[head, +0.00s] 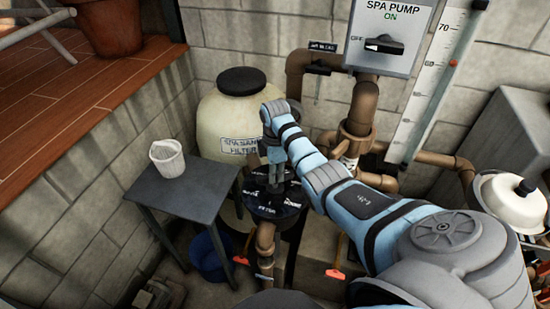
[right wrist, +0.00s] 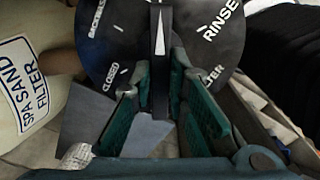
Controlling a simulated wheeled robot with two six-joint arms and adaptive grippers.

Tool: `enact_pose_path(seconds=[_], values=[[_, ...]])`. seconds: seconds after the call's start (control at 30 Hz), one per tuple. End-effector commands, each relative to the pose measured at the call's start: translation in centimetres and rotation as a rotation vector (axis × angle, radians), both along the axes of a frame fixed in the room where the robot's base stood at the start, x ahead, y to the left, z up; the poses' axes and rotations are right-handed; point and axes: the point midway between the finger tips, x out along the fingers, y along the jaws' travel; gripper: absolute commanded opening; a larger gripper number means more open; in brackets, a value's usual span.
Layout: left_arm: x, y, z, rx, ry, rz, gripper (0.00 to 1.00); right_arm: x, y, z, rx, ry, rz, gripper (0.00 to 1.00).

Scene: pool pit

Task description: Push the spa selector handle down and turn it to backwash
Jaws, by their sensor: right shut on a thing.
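The spa selector is a round black dial (head: 275,212) with white labels, on top of brown pipework in front of the spa sand filter. In the right wrist view, RINSE and CLOSED can be read on the dial (right wrist: 205,22); another label is partly covered by a finger. Its black handle (right wrist: 160,75), marked with a long white pointer, lies between the green finger pads. My right gripper (head: 277,168) reaches down to the dial and is shut on the handle, which it mostly hides in the head view. It also shows in the right wrist view (right wrist: 158,105). My left gripper is out of view.
The cream spa sand filter tank (head: 240,110) stands behind the dial. The spa pump switch box (head: 392,35), brown pipes (head: 362,105) and a thermometer board (head: 430,85) are at the back right.

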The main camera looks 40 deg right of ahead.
Motion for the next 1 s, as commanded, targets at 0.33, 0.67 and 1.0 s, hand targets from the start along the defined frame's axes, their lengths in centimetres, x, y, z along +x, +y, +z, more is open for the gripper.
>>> enact_pose_path(seconds=[0.33, 0.67, 1.0], values=[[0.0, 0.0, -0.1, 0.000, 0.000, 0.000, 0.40, 0.1, 0.0, -0.1, -0.001, -0.003, 0.000, 0.00], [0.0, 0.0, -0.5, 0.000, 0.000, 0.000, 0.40, 0.0, 0.0, -0.9, 0.000, -0.001, 0.000, 0.00], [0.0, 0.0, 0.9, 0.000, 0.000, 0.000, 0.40, -0.1, 0.1, -0.6, 0.002, 0.002, 0.300, 0.00]])
